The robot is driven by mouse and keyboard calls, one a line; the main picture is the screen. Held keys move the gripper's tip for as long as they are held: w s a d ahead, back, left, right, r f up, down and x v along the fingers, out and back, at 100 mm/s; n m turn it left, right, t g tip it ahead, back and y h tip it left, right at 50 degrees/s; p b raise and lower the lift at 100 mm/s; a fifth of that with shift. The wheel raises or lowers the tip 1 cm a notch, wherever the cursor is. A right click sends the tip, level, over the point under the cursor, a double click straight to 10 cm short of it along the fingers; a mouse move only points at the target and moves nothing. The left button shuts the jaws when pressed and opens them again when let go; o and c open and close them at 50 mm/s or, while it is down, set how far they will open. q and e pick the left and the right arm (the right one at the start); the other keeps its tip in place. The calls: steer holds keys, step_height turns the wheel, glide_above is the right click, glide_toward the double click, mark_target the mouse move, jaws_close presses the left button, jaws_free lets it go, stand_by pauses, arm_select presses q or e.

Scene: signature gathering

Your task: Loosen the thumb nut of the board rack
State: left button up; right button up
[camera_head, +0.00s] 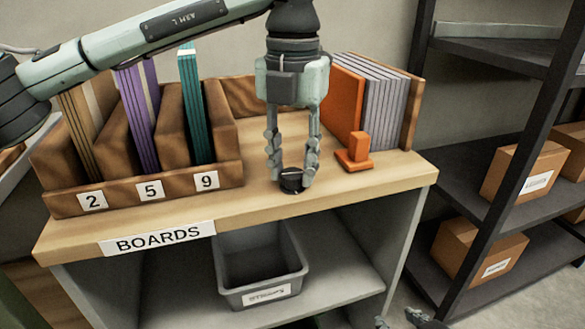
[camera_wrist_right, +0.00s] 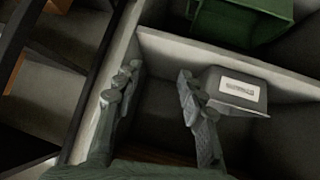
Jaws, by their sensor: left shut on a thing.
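The wooden board rack (camera_head: 218,178) stands on the table with slots labelled 2, 5 and 9, holding yellowish, purple and teal boards. The black thumb nut (camera_head: 291,181) sits on the tabletop right of the labelled slots. My left gripper (camera_head: 291,174) points straight down with its fingers shut around the nut; the fingers hide its sides. My right gripper (camera_wrist_right: 158,85) is open and empty in the right wrist view, in front of the lower shelves. Only its tips (camera_head: 405,320) show at the bottom of the head view.
An orange stop (camera_head: 356,152) stands close right of my left gripper, before a row of orange and grey boards (camera_head: 375,98). A grey bin (camera_head: 262,266) is on the shelf below the table's BOARDS label (camera_head: 158,238). A dark rack with cartons (camera_head: 525,170) stands at right.

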mark_target(293, 173)
arm_select(q)
steer(key=shift+n, duration=0.9)
arm_select(e)
steer(key=shift+w+a+r+t+y, duration=0.25)
steer(key=shift+w+a+r+t, duration=0.2)
steer(key=shift+a+r, duration=0.2)
steer(key=shift+w+a+r+t+y, duration=0.25)
steer(key=shift+w+a+r+t, duration=0.1)
steer(key=shift+w+a+r, duration=0.2)
arm_select(q)
steer(key=o, duration=1.2)
steer(key=shift+c, duration=0.2)
arm_select(e)
steer(key=shift+s, duration=0.1)
arm_select(q)
step_height(293, 173, up, 12)
